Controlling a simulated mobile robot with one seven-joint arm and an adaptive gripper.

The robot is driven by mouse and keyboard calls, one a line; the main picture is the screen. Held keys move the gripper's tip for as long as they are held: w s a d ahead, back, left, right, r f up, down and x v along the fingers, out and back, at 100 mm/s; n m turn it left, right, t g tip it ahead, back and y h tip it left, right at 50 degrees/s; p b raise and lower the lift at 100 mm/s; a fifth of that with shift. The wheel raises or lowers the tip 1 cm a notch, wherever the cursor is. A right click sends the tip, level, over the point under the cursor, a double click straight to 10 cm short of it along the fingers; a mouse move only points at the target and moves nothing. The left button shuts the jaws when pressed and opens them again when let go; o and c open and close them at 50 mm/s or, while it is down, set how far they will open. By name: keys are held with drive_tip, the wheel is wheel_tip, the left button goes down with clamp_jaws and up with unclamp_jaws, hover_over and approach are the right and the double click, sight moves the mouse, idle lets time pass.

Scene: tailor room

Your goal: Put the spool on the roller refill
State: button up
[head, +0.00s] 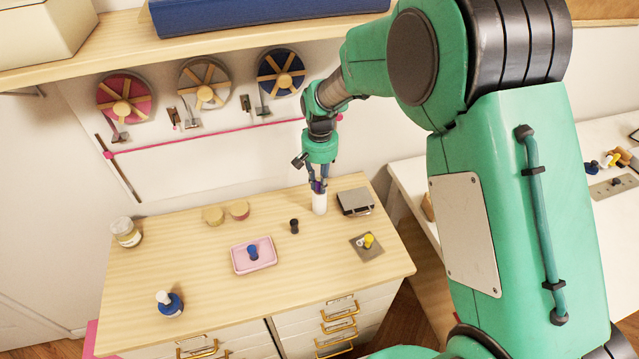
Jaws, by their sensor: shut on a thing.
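My gripper (318,182) points down over the back right of the wooden table. It is shut on a small purple spool (317,187), partly hidden by the fingers. A white upright cylinder, which looks like the roller refill (320,204), stands on the table directly below the gripper. The spool is at the cylinder's top end. I cannot tell whether the two touch or a small gap is left.
A grey box-like device (355,202) stands just right of the cylinder. A small black item (294,226) is at its front left. A pink tray (238,268) holds a blue spool-like item (253,252). The table's front middle is clear.

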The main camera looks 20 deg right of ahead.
drive_tip(key=shift+f, duration=0.1)
drive_tip(key=o, duration=0.8)
drive_tip(key=shift+r+p, duration=0.55)
drive_tip(key=shift+r, duration=1.6)
